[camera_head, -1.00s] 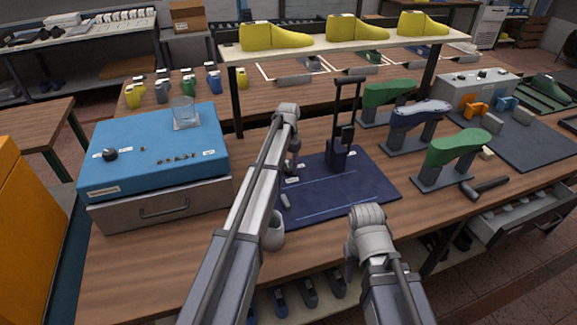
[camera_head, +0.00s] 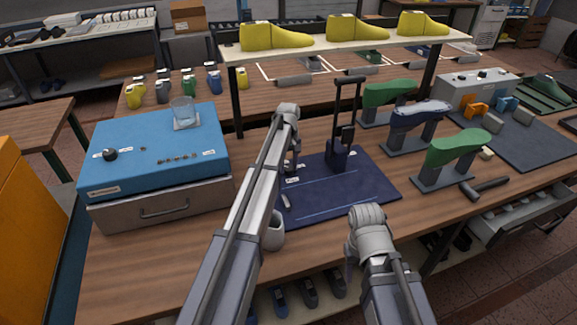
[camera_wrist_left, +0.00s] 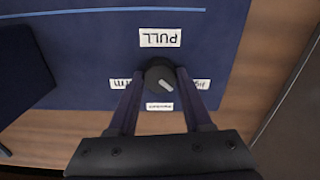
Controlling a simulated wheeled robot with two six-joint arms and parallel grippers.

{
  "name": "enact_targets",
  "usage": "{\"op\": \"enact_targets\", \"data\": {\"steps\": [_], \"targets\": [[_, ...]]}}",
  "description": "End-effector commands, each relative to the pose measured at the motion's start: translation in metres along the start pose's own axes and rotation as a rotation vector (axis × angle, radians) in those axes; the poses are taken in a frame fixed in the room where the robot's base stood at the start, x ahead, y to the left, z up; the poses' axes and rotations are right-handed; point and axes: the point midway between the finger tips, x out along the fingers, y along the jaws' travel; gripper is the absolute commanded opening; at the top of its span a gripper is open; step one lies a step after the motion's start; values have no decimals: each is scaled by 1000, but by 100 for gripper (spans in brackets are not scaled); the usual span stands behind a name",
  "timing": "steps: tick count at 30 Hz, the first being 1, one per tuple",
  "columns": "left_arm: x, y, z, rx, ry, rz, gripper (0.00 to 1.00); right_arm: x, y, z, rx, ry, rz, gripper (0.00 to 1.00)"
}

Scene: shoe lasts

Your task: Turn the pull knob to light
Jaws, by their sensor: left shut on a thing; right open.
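The pull knob (camera_wrist_left: 159,77) is a small round black knob on a dark blue panel, with a white pointer mark angled to the lower right in the left wrist view. A label reading PULL (camera_wrist_left: 160,38), upside down, lies above it. Smaller labels sit on either side, partly covered by the fingers and too blurred to read surely. My left gripper (camera_wrist_left: 158,82) is shut on the knob, one finger on each side. In the head view my left gripper (camera_head: 291,170) is over the left edge of the blue mat. My right gripper (camera_head: 350,268) is open near the table's front.
The dark blue mat (camera_head: 345,195) carries a black upright stand (camera_head: 337,152). Green (camera_head: 455,147) and blue (camera_head: 420,113) shoe lasts on stands and a hammer (camera_head: 485,188) are right. A shelf (camera_head: 345,42) with yellow lasts spans behind.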

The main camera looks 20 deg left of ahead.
Motion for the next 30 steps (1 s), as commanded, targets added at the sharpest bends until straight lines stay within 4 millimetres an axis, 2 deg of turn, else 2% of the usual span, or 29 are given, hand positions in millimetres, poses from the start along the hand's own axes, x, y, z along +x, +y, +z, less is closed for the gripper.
{"op": "enact_targets", "data": {"steps": [12, 30], "targets": [[0, 0, 0, -197, 0, 0, 0, 0, 0, 0, 0, 0, 0, 50], [0, 0, 0, -235, 0, 0, 0, 0, 0, 0, 0, 0, 0, 50]]}}
